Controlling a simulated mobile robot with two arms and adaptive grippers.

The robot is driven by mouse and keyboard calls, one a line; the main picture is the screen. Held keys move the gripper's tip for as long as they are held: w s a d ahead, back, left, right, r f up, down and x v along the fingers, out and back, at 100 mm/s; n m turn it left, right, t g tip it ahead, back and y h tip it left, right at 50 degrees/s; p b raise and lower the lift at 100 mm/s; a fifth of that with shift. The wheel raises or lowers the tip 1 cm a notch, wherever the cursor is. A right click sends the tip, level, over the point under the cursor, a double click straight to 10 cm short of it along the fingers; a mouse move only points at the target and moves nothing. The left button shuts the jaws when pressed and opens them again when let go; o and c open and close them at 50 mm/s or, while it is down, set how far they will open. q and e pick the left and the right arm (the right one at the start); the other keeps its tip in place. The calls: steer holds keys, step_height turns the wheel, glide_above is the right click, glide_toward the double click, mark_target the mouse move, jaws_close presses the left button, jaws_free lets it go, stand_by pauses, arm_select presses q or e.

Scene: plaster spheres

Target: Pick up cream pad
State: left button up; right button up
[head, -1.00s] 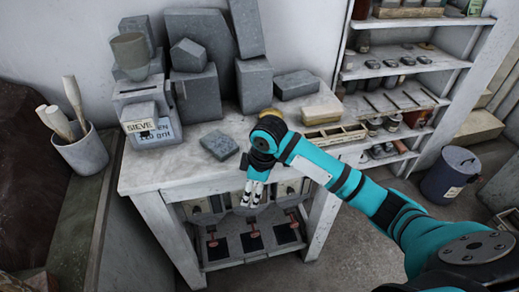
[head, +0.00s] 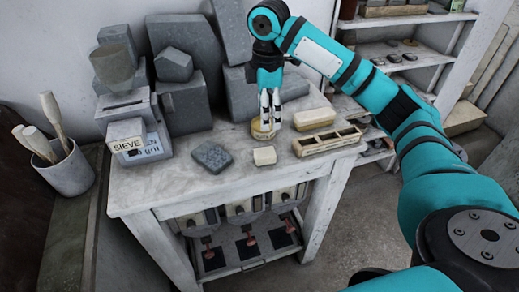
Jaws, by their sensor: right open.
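A round, yellowish-cream pad (head: 257,133) lies on the bench top, partly hidden by the fingers of my right gripper (head: 269,124). A small cream block (head: 265,156) lies just in front of it, and a longer cream block (head: 314,118) lies to its right. I cannot tell for sure which of these is the cream pad. My right gripper points down with its fingers open, at the round pad. I cannot tell if they touch it. My left gripper is not in view.
A grey block (head: 211,157) lies left of the small cream block. A slotted wooden tray (head: 328,142) sits to the right. Large grey blocks (head: 185,107) and the sieve box (head: 130,142) stand at the back and left. The bench's front left is bare.

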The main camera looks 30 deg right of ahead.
steer(key=d+r, duration=0.1)
steer(key=p, duration=0.3)
glide_above(265, 152)
steer(key=f, duration=1)
steer(key=shift+s+d+f, duration=0.15)
steer(key=shift+d+f, duration=0.1)
steer(key=shift+d, duration=0.15)
steer(key=shift+f, duration=0.45)
steer(key=shift+a+f, duration=0.15)
steer(key=shift+f, duration=0.15)
steer(key=f, duration=0.1)
steer(key=f+p, duration=0.2)
steer(key=shift+a+f, duration=0.25)
steer(key=shift+f, duration=0.1)
steer(key=shift+w+f, duration=0.2)
steer(key=shift+f, duration=0.25)
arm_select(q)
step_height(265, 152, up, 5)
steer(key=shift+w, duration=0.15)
